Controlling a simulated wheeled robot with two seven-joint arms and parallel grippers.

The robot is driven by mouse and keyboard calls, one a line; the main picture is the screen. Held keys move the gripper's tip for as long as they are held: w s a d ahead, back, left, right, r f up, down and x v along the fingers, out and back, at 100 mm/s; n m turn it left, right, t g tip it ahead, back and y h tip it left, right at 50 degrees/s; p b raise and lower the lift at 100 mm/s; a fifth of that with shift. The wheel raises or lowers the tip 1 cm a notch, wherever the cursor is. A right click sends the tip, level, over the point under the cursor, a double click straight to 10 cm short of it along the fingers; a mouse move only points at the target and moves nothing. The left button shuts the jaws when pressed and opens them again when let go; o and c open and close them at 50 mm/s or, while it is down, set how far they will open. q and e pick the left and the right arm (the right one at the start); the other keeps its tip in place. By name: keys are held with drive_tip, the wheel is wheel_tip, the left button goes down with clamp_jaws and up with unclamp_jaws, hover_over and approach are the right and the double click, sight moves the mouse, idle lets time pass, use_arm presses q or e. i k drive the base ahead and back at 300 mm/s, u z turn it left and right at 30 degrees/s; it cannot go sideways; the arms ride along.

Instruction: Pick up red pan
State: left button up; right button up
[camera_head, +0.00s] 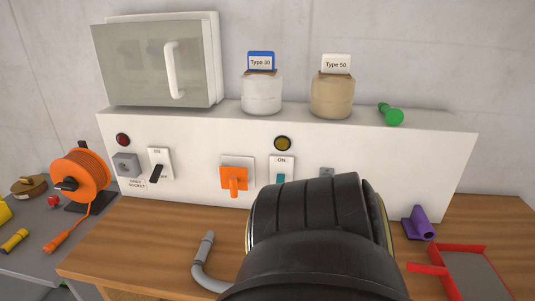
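A red pan-like tray (462,247) with a grey inside lies on the wooden worktop at the lower right. Its near part is cut off by the picture's bottom edge. A short red piece (427,268) sticks out to its left. A large black arm link of mine fills the lower middle and ends to the left of the red pan. Neither of my grippers can be seen.
A purple piece (418,222) lies just behind the red pan. A grey bent hose (203,262) is on the worktop (140,248) left of my arm. The white panel (200,135) with switches and jars rises behind. An orange cable reel (80,172) stands on the left.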

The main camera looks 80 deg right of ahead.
sight(466, 273)
drive_tip(key=i, duration=0.55)
drive_tip(key=z, duration=3.65)
drive_tip(key=i, duration=0.5)
drive_tip(key=z, duration=0.05)
